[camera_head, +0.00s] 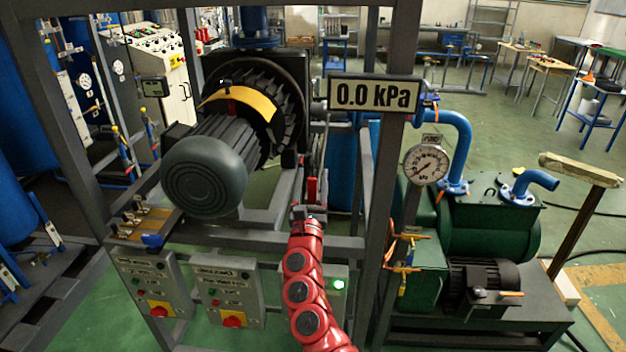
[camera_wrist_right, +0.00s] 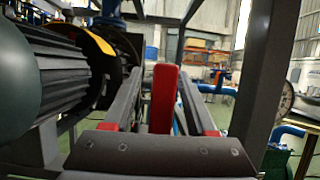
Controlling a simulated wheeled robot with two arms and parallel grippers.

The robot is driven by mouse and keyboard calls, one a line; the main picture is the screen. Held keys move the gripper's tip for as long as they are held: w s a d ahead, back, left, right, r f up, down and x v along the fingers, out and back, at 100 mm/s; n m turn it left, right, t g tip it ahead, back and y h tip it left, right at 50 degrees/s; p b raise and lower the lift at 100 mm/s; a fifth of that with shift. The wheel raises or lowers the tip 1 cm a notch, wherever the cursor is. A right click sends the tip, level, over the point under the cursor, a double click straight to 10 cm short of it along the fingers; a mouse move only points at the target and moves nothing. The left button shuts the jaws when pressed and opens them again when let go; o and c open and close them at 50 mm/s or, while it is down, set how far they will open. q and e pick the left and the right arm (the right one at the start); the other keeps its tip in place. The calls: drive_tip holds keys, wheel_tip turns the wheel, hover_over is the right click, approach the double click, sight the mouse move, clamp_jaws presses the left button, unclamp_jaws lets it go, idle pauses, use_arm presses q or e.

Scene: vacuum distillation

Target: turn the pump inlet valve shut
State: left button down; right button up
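My right arm (camera_head: 306,270) is red and reaches up from the bottom centre in the head view. Its gripper (camera_head: 311,190) is at the middle of the frame, beside the dark motor. In the right wrist view the two grey fingers (camera_wrist_right: 160,95) stand apart. An upright red handle (camera_wrist_right: 163,100) shows between them, with a visible gap on each side; it also shows in the head view (camera_head: 313,187). I cannot tell for sure that this handle belongs to the pump inlet valve; its base is hidden. My left gripper is not in view.
The dark motor (camera_head: 203,175) stands close left of the gripper. A frame post (camera_head: 381,200) stands to its right. A display (camera_head: 374,94) reads 0.0 kPa. Right of the post are a round gauge (camera_head: 426,165), a blue pipe (camera_head: 461,145) and the green pump (camera_head: 490,230). Control boxes (camera_head: 228,288) hang below.

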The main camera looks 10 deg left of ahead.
drive_tip(key=shift+s, duration=0.1)
drive_tip(key=shift+s+f, duration=0.2)
drive_tip(key=shift+s, duration=0.3)
drive_tip(key=p+v, duration=0.1)
drive_tip(key=v, duration=0.4)
drive_tip(key=shift+f, duration=0.1)
drive_tip(key=b, duration=0.2)
approach(311, 193)
drive_tip(key=v, duration=0.3)
drive_tip(key=shift+s+d+f, duration=0.1)
drive_tip(key=shift+s+f, duration=0.05)
drive_tip(key=shift+s, duration=0.15)
